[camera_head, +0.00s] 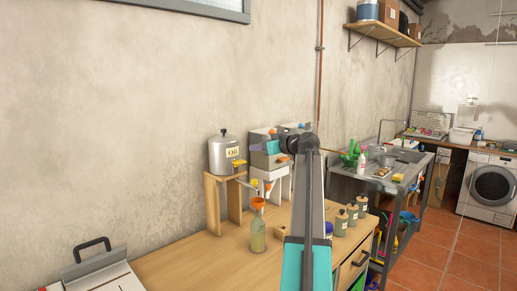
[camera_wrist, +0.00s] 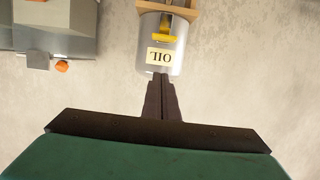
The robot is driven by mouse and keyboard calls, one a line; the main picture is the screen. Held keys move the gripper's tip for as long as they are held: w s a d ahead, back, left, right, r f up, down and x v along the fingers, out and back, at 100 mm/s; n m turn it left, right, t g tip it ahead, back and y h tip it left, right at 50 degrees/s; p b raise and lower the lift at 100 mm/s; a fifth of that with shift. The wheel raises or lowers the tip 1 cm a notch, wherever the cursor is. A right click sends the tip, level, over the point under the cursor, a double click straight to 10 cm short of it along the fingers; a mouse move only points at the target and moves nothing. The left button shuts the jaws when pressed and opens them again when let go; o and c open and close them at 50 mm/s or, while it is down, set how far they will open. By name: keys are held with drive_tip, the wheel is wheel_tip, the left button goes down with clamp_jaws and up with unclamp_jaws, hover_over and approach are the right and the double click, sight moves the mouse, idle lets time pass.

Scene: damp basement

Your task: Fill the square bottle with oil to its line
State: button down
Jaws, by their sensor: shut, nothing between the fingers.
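A grey metal oil tank (camera_head: 222,157) with an OIL label stands on a wooden stand (camera_head: 211,205). Its yellow tap (camera_head: 238,163) is on the front right. A pale greenish clear bottle (camera_head: 258,238) stands upright on the bench near the tap, with an orange funnel (camera_head: 257,203) at its top. Its line and liquid level are too small to tell. In the wrist view, my gripper (camera_wrist: 161,82) is shut and empty, its tips pointing at the tank (camera_wrist: 152,75), which appears upside down with the yellow tap (camera_wrist: 165,38) beyond the label.
The wooden bench (camera_head: 190,255) holds several capped bottles (camera_head: 341,222) at right. Grey bins and white drawers (camera_head: 272,175) stand behind my arm. A case with a black handle (camera_head: 92,244) is at front left. A metal sink table (camera_head: 385,180) and washing machine (camera_head: 490,187) are farther right.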

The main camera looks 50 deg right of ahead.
sight(237, 166)
drive_tip(key=w+f+p, duration=0.3)
drive_tip(key=w+f, duration=0.3)
drive_tip(key=w, duration=0.1)
drive_tip(key=shift+d+p, duration=0.3)
drive_tip(key=shift+p, duration=0.1)
drive_tip(key=shift+w, duration=0.1)
wheel_tip(237, 166, down, 3)
drive_tip(key=b, duration=0.4)
idle(0.4)
drive_tip(key=shift+a+f, duration=0.1)
drive_tip(key=shift+f, duration=0.15)
idle(1.9)
drive_tip(key=shift+r, duration=0.1)
idle(2.0)
